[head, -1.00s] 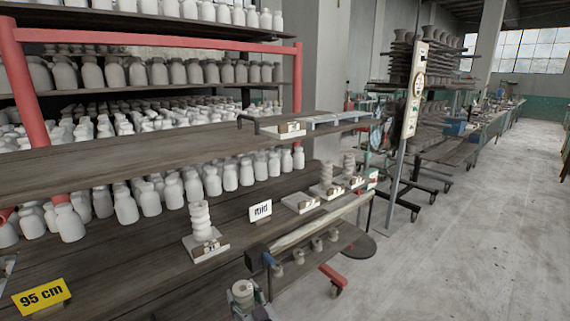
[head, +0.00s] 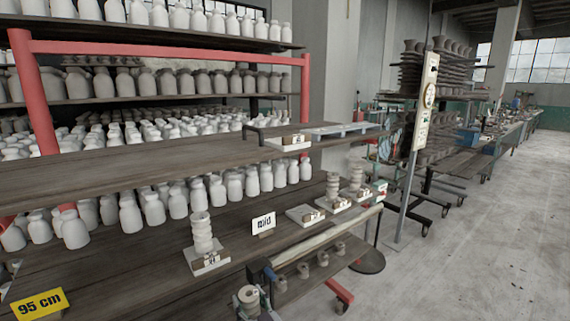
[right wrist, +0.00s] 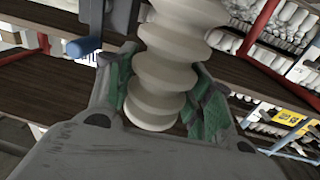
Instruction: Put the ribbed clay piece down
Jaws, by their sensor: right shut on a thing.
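My right gripper (head: 249,304) shows at the bottom edge of the head view, in front of the wooden shelf. It is shut on the ribbed clay piece (head: 248,294), whose round end shows there. In the right wrist view the pale, ribbed piece (right wrist: 167,68) sits between the green-padded fingers (right wrist: 160,98), and its top runs out of the picture. A similar ribbed stack (head: 202,232) stands upright on a white tile at the left. Two more stacks (head: 333,186) (head: 356,174) stand on tiles at the right. My left gripper is not in view.
A white tile (head: 300,211) with a small label block bears no stack. A small lettered sign (head: 263,223) stands on the shelf (head: 130,262). Many white jars stand behind. A rail (head: 325,240) and lower shelf with small pots lie at front right. The floor is clear at right.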

